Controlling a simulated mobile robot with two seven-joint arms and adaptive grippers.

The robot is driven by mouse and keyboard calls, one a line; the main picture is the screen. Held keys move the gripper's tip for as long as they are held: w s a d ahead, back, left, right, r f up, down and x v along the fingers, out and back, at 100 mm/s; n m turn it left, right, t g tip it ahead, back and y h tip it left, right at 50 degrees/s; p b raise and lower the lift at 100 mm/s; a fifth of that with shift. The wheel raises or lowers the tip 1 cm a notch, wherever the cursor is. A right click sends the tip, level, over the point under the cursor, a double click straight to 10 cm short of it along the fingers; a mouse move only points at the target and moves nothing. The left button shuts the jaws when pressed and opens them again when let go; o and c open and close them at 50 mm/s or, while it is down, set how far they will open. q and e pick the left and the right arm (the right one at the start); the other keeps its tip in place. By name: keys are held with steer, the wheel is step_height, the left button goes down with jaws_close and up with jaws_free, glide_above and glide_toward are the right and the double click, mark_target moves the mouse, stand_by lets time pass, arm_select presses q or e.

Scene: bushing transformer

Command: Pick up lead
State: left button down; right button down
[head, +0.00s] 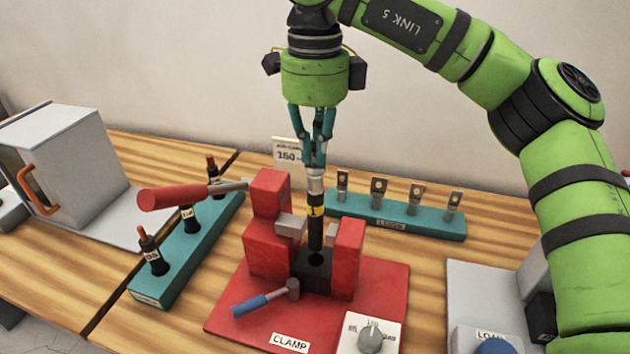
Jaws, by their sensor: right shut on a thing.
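My right gripper (316,165) points straight down over the clamp, its teal fingers shut on the metal top of an upright black lead (315,230). The lead has a yellow band marked with a dark figure. Its lower end is between the red jaws of the clamp (352,258), at or in the hole of a dark block (314,268). I cannot tell how deep it sits. My left gripper is not in view.
A red-handled lever (180,196) sticks out left from the clamp. A teal rack (190,250) holds black pieces; another (440,226) holds several metal lugs (379,190). A grey box (75,150) stands left.

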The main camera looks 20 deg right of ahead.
step_height(320, 180, up, 24)
steer(key=p, duration=1.3)
